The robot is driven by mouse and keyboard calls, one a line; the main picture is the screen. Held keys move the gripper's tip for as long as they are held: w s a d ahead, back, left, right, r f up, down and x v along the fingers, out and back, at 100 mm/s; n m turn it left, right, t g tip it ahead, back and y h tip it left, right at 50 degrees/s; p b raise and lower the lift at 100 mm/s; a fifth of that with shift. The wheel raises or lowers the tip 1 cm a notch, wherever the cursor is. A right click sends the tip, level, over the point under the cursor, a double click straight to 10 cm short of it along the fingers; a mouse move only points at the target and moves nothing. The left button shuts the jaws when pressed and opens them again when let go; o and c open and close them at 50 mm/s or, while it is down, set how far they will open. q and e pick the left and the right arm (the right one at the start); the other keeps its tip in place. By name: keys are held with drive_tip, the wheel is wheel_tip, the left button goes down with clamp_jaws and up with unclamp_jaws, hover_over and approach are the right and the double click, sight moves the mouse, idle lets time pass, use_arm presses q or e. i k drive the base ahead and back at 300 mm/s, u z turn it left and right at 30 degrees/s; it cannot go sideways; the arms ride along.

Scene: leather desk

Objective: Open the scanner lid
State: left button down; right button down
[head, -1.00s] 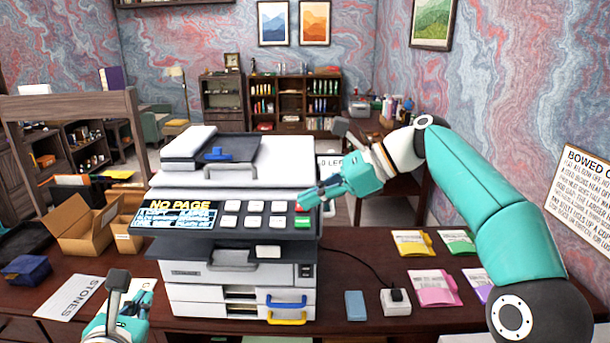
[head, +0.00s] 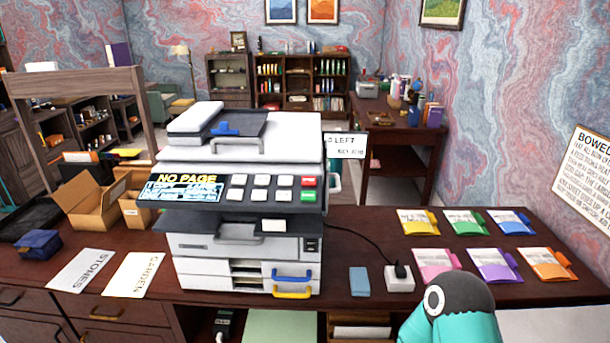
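The scanner (head: 248,245) is a white and grey copier standing on the dark desk. Its white lid (head: 285,138) lies shut on top, with a grey handle (head: 236,146) at its front edge and a document feeder tray with a blue guide (head: 226,129). The control panel (head: 250,192) below has several white buttons, one red and one green, and its screen reads "NO PAGE". Only a teal part of my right arm shows at the bottom right; its gripper is out of view. My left gripper is also out of view.
Several coloured folders (head: 493,263) lie on the desk at right. A white socket box (head: 399,279) with a plugged cable and a blue block (head: 359,281) sit right of the scanner. Cardboard boxes (head: 92,203), a blue pouch (head: 38,243) and paper cards (head: 131,275) lie left.

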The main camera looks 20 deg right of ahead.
sight(264, 136)
drive_tip(key=z, duration=0.5)
drive_tip(key=k, duration=1)
drive_tip(key=z, duration=0.55)
drive_tip(key=i, duration=1.35)
drive_tip(key=u, duration=1.25)
drive_tip(key=i, duration=0.3)
drive_tip(key=z, duration=0.05)
